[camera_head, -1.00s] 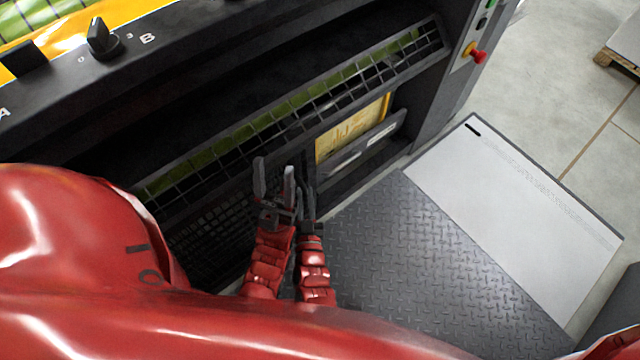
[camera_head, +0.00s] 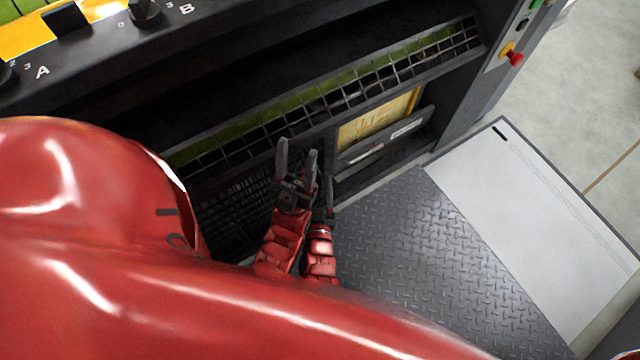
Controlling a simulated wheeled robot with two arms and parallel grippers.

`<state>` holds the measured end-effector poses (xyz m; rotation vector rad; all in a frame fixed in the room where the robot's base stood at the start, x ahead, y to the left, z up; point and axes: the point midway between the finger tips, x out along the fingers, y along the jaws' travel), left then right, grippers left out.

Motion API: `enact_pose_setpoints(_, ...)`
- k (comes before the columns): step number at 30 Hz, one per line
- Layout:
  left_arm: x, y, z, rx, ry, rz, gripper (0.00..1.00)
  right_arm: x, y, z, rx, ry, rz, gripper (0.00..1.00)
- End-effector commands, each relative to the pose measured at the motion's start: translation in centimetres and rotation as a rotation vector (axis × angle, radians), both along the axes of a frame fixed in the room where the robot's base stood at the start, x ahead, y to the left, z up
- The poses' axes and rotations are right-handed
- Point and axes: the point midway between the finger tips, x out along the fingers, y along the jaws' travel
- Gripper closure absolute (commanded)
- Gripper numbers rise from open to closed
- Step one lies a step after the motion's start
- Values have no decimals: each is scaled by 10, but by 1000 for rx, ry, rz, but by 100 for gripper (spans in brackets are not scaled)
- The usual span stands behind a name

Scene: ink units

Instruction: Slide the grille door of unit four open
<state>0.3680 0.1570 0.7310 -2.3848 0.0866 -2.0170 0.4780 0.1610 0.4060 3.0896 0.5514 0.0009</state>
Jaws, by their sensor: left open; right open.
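A dark ink unit fills the upper part of the head view. A wide-meshed grille (camera_head: 375,82) runs slantwise across it, with green behind its bars. A finer dark mesh panel (camera_head: 232,208) lies below it at the left, partly hidden by my red body and arms. I cannot tell which is unit four's grille door. My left gripper (camera_head: 298,150) points up at the unit, fingers apart and empty, in front of the area between the two grilles. Contact with the unit cannot be made out. My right gripper (camera_head: 326,192) is just right of it and lower, partly hidden, with open jaws.
A yellow panel (camera_head: 375,122) and a grey ledge with labels (camera_head: 385,145) sit right of the grippers. A red button (camera_head: 515,58) is on the right-hand post. Knobs line the top edge. A dark tread plate (camera_head: 420,250) and pale board (camera_head: 540,220) lie below right.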

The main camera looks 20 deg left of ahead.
Motion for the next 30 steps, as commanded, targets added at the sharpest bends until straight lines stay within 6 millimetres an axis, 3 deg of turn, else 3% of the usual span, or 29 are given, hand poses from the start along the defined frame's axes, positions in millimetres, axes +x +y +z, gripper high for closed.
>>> enact_pose_setpoints(5, 0, 0, 18, 0, 0, 0, 50, 0, 0, 19, 0, -1, 0, 50)
enact_pose_setpoints(9, 0, 0, 45, 0, 0, 0, 50, -1, 0, 49, 0, 0, 0, 50)
enact_pose_setpoints(21, 0, 0, 84, 0, 0, 0, 50, -107, -36, 49, -1, 4, 1, 50)
enact_pose_setpoints(25, 0, 0, 90, 0, 0, 0, 50, -132, -44, 49, -2, 6, 2, 50)
enact_pose_setpoints(30, 0, 0, 92, 0, 0, 0, 50, -148, -49, 50, 0, 1, 1, 50)
